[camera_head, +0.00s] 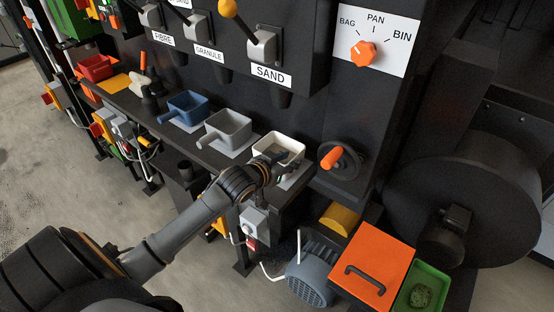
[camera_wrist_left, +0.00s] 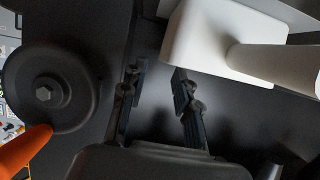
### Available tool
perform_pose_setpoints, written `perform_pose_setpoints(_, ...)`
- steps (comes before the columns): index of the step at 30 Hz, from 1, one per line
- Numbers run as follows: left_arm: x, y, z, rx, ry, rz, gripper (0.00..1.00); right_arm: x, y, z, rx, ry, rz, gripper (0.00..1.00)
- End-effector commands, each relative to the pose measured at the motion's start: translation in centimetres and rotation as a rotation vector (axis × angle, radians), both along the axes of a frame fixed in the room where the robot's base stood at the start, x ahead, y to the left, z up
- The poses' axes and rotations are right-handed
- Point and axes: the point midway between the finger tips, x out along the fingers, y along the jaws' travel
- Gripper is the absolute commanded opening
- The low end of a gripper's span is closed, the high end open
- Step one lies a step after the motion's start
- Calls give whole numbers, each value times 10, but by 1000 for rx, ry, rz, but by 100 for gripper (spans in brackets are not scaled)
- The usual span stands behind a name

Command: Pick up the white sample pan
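The white sample pan (camera_head: 284,141) stands under the SAND spout, at the right end of the dark shelf. My left gripper (camera_head: 276,164) reaches in from the left and overlaps the pan's front side in the head view, hiding part of it. In the left wrist view the white pan (camera_wrist_left: 205,38) is at the upper right with its handle pointing right. There my left gripper (camera_wrist_left: 155,82) has its two fingers apart with nothing between them. The pan lies beside and beyond the right-hand finger; whether they touch cannot be told. My right gripper is in neither view.
A grey pan (camera_head: 227,127) and a blue pan (camera_head: 187,106) stand left on the shelf. A black handwheel with an orange handle (camera_head: 331,158) is close on the right. An orange lid (camera_head: 373,262) and a grey motor (camera_head: 309,277) are below.

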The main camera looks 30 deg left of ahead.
Motion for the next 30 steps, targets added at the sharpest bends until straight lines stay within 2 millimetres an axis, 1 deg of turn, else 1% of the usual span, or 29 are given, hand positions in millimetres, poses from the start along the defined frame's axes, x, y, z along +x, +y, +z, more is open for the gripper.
perform_pose_setpoints(3, 13, 2, -7, 0, 2, 1, 31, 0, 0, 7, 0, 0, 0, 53)
perform_pose_setpoints(9, 34, 1, -18, -1, 0, 1, 31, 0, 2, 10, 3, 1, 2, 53)
perform_pose_setpoints(13, 38, 1, -22, 0, 2, 0, 31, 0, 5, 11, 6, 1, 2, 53)
perform_pose_setpoints(19, 39, 1, -22, 0, 1, 0, 31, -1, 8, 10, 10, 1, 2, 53)
perform_pose_setpoints(20, 39, 1, -22, 0, 1, 0, 29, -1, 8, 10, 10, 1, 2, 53)
perform_pose_setpoints(21, 39, 1, -22, 0, 1, 0, 21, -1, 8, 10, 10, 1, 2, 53)
perform_pose_setpoints(23, 38, 1, -22, 0, 1, 0, 9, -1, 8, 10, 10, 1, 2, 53)
perform_pose_setpoints(24, 38, 1, -22, 0, 1, 0, 1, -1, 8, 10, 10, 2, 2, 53)
perform_pose_setpoints(30, 38, 1, -22, 0, 1, 0, 0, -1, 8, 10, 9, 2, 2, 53)
